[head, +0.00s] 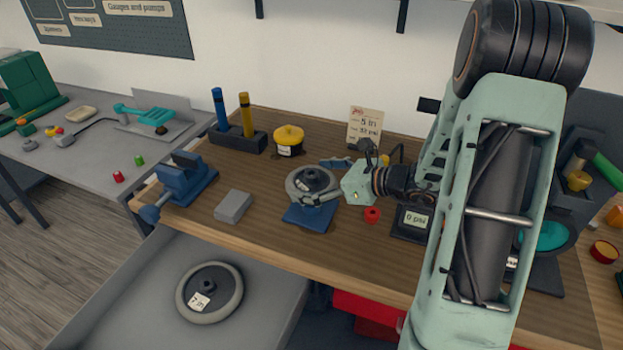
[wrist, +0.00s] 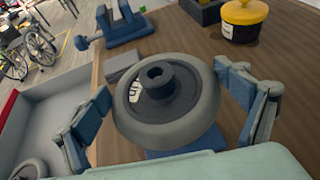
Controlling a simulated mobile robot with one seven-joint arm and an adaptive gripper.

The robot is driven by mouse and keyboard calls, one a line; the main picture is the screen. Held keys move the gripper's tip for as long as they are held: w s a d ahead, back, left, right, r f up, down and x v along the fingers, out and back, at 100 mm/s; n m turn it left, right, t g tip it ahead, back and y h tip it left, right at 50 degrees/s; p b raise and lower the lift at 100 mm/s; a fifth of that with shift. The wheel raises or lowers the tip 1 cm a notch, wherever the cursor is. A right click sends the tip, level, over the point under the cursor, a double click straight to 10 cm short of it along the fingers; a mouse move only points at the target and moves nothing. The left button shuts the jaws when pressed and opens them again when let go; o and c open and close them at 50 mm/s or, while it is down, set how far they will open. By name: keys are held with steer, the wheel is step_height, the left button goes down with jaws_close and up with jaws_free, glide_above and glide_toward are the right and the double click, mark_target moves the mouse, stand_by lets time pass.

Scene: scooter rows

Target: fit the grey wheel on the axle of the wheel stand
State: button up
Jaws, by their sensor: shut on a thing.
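The grey wheel (head: 306,182), with a dark hub and a white label, is between the fingers of my gripper (head: 318,190), right over the blue wheel stand (head: 308,216). In the wrist view the wheel (wrist: 202,118) has a blue finger on each side of it, and my gripper (wrist: 165,112) is shut on it. The hub's hole faces up. Part of the blue stand (wrist: 190,150) shows beneath the wheel. The axle is hidden, and I cannot tell whether it is inside the hub.
A larger wheel (head: 209,292) marked 7 in lies in a grey tray (head: 262,320) at lower left. A blue vise (head: 188,178), grey block (head: 233,206), yellow-lidded pot (head: 289,137) and red ring (head: 372,214) surround the stand. A card (head: 365,126) reads 5 in, 32 psi.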

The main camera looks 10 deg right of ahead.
steer(key=shift+f+b, duration=1.25)
steer(key=shift+f, duration=0.3)
steer(key=o, duration=1.3)
steer(key=shift+c, duration=0.2)
steer(key=v, duration=1.2)
